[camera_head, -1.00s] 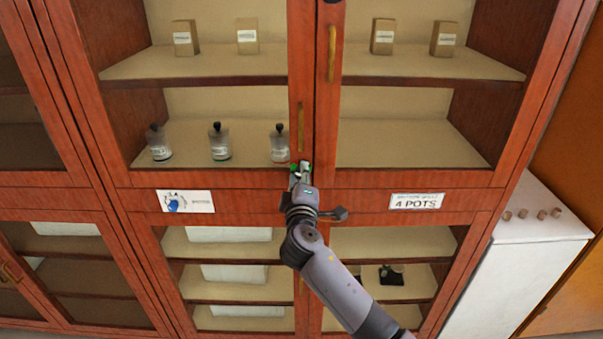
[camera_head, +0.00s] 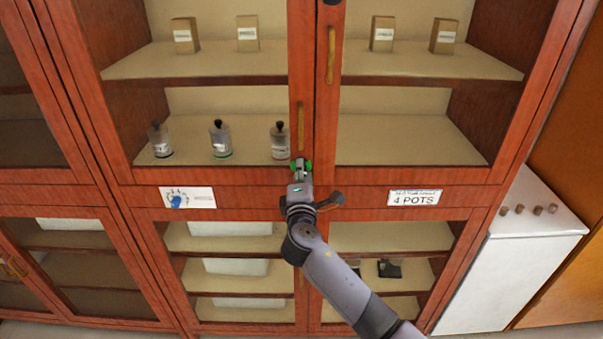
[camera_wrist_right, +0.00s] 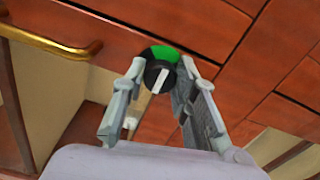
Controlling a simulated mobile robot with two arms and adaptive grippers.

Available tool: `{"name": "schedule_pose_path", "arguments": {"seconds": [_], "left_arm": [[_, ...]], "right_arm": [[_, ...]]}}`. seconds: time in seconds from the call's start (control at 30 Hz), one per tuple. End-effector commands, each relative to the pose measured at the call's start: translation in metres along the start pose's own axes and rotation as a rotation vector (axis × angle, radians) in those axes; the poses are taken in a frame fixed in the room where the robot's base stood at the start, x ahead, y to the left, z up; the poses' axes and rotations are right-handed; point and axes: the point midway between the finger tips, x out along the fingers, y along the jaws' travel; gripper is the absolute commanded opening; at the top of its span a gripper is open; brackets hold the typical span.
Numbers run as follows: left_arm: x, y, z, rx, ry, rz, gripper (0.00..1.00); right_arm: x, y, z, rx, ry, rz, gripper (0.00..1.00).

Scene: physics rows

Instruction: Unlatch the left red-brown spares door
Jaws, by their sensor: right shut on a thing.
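The left red-brown glazed door (camera_head: 235,178) stands shut in the upper middle of the head view, with a brass bar handle (camera_head: 300,125) on its right stile. Low on that stile is a round latch with a green patch (camera_head: 309,165). In the right wrist view the latch is a black knob (camera_wrist_right: 160,77) with a white pointer line and green behind its top. My right gripper (camera_head: 301,166) is shut on the knob, one finger on each side (camera_wrist_right: 160,82). The pointer is tilted a little from upright in that view. My left gripper is not in view.
The right door has its own brass handle (camera_head: 331,55). Inside are several bottles (camera_head: 220,139) and small boxes (camera_head: 382,34). A label reading "4 POTS" (camera_head: 414,198) is below. A white cabinet (camera_head: 508,265) stands at right. The brass handle (camera_wrist_right: 50,45) is close to my right fingers.

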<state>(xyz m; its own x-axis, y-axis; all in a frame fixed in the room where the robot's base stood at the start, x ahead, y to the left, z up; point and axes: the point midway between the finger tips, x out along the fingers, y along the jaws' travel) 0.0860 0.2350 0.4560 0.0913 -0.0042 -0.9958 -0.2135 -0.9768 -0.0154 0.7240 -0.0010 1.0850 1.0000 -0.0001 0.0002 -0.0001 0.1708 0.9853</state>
Motion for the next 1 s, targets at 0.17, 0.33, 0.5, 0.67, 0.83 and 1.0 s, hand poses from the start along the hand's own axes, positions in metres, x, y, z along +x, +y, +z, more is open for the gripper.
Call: {"name": "schedule_pose_path", "arguments": {"seconds": [0.17, 0.33, 0.5, 0.67, 0.83, 1.0], "left_arm": [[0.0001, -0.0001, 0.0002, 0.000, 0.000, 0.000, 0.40], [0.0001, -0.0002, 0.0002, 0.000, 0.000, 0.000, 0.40], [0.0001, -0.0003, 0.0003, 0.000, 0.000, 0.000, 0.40], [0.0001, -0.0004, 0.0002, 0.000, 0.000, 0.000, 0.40], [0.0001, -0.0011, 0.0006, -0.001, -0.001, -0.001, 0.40], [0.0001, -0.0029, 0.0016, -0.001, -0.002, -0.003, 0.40]], "right_arm": [[-0.0001, -0.0013, -0.0002, -0.004, 0.001, -0.001, 0.00], [-0.0001, -0.0014, -0.0002, -0.003, 0.001, -0.002, 0.29], [-0.0001, -0.0010, -0.0001, -0.002, 0.000, -0.001, 0.41], [0.0000, -0.0006, -0.0001, -0.002, 0.000, -0.001, 0.47], [0.0000, -0.0003, 0.0000, -0.001, 0.000, 0.000, 0.47], [-0.0060, -0.0009, -0.0004, -0.001, 0.001, 0.000, 0.47]]}}
